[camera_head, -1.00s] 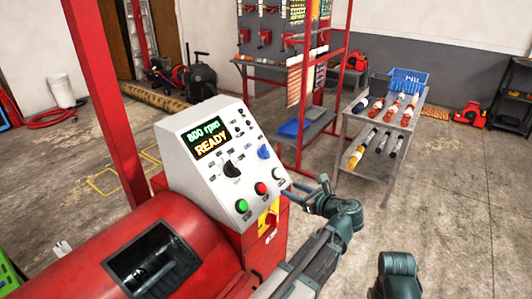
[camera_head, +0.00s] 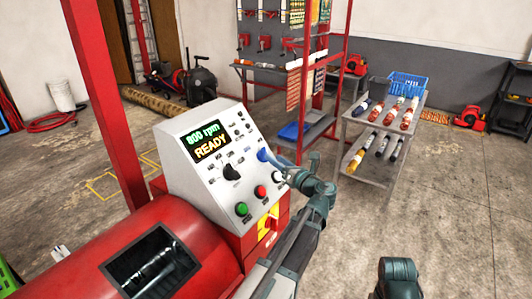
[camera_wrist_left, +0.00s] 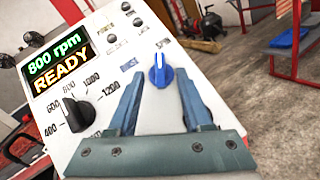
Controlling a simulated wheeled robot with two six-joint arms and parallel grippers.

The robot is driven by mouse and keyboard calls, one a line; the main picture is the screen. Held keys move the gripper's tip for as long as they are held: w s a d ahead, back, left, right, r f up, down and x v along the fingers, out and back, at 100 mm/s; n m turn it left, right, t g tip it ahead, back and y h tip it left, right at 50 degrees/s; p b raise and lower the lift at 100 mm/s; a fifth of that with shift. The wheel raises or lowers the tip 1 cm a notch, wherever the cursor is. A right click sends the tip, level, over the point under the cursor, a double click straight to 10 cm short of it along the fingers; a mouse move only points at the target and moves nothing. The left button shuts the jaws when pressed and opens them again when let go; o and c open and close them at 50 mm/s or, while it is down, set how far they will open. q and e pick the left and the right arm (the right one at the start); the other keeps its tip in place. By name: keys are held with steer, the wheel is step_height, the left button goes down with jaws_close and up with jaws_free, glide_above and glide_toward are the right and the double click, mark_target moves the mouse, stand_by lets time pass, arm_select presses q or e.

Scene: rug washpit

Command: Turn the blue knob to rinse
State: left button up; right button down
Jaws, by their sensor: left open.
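The blue knob (camera_head: 263,155) sits on the sloped grey-white control panel (camera_head: 190,160), right of the display. In the left wrist view the knob (camera_wrist_left: 160,74) has its white pointer mark straight up the panel. My left gripper (camera_head: 271,160) is open at the knob. In the wrist view its two blue fingertips (camera_wrist_left: 160,80) flank the knob, left and right, with visible gaps. I cannot tell how deep they reach. My right gripper is not in view.
A black dial (camera_head: 231,172), a green button (camera_head: 242,209), a red button (camera_head: 260,191) and a white button lie on the same panel, close to my left arm. The display (camera_head: 207,141) reads 800 rpm READY. A metal cart (camera_head: 385,125) with bottles stands to the right.

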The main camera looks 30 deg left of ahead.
mark_target(266, 150)
arm_select(q)
steer(key=shift+x, duration=3.05)
jaws_close()
steer(key=shift+s, duration=0.1)
